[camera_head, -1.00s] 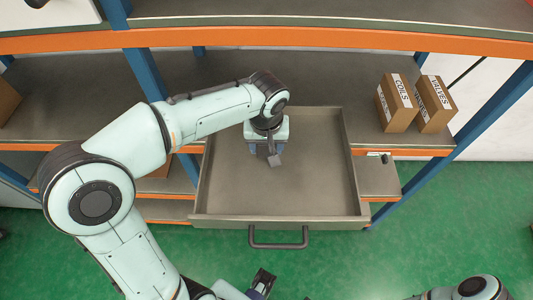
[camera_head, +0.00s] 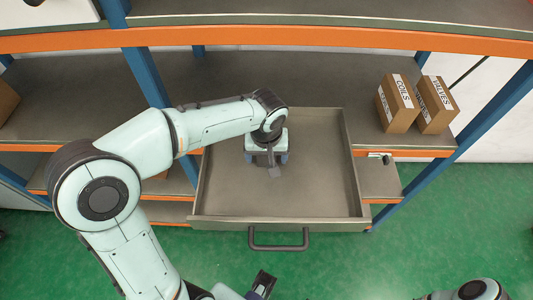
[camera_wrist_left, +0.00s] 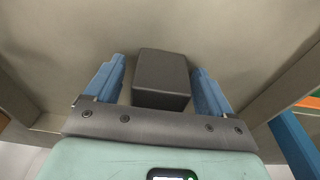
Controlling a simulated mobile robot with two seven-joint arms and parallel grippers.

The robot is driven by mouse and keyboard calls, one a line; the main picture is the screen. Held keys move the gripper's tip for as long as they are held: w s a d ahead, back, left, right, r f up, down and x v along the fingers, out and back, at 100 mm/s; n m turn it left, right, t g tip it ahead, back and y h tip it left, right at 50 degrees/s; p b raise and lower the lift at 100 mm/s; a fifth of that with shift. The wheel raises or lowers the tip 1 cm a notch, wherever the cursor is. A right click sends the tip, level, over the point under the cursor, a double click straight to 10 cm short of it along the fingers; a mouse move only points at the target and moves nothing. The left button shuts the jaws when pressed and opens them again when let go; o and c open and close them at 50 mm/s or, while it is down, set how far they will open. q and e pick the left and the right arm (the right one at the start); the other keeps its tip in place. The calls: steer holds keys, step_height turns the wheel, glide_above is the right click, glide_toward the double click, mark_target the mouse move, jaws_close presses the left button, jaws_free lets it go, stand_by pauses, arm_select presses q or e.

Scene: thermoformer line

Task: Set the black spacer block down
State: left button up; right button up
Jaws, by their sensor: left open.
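The black spacer block (camera_wrist_left: 161,78) shows in the left wrist view. It sits between the two blue fingers of my left gripper (camera_wrist_left: 160,88), with a narrow gap on each side. The gripper is open. In the head view my left gripper (camera_head: 266,158) points down inside the open drawer (camera_head: 320,190), towards its back left.
The drawer's front wall carries a dark handle (camera_head: 278,246). Two cardboard boxes (camera_head: 398,104) (camera_head: 435,105) stand on the shelf to the right. A blue rack post (camera_head: 160,95) stands left of the drawer. The drawer's right and front floor is clear.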

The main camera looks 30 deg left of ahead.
arm_select(q)
steer(key=shift+r, duration=0.1)
steer(key=shift+r, duration=0.25)
step_height(320, 180, up, 12)
steer(key=s+d+p, duration=0.1)
steer(key=p, duration=0.1)
steer(key=shift+s+f, duration=0.2)
steer(key=shift+s, duration=0.05)
